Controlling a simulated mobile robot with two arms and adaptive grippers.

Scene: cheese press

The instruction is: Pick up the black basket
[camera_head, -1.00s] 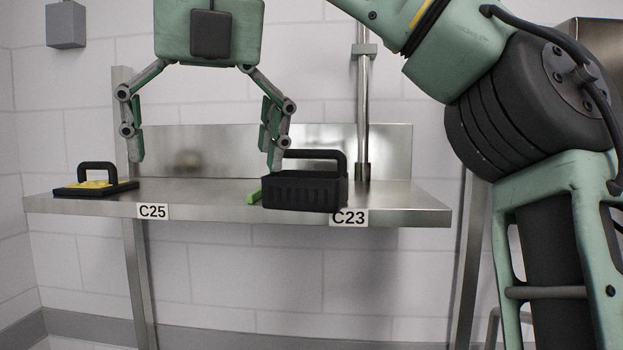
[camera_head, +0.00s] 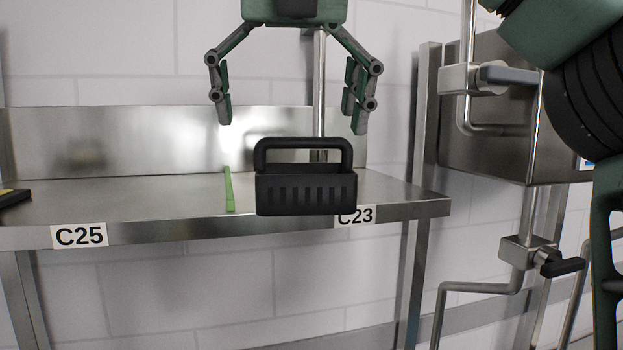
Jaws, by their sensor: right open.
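The black basket (camera_head: 306,195) stands upright near the front edge of the steel shelf (camera_head: 150,205), just left of the C23 label, with its arched handle on top. My right gripper (camera_head: 292,122) is open, pointing down above the basket. Its two fingers spread to either side of the handle, and in the picture the tips end slightly higher than the handle's top. I see nothing between the fingers. How far the gripper is from the basket in depth is hard to tell. My left gripper is not in view.
A thin green strip (camera_head: 229,190) lies on the shelf left of the basket. A dark object (camera_head: 12,197) shows at the left edge. A vertical pipe (camera_head: 319,90) stands behind the basket. A steel cabinet (camera_head: 500,140) with pipes is at right. The shelf's left middle is clear.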

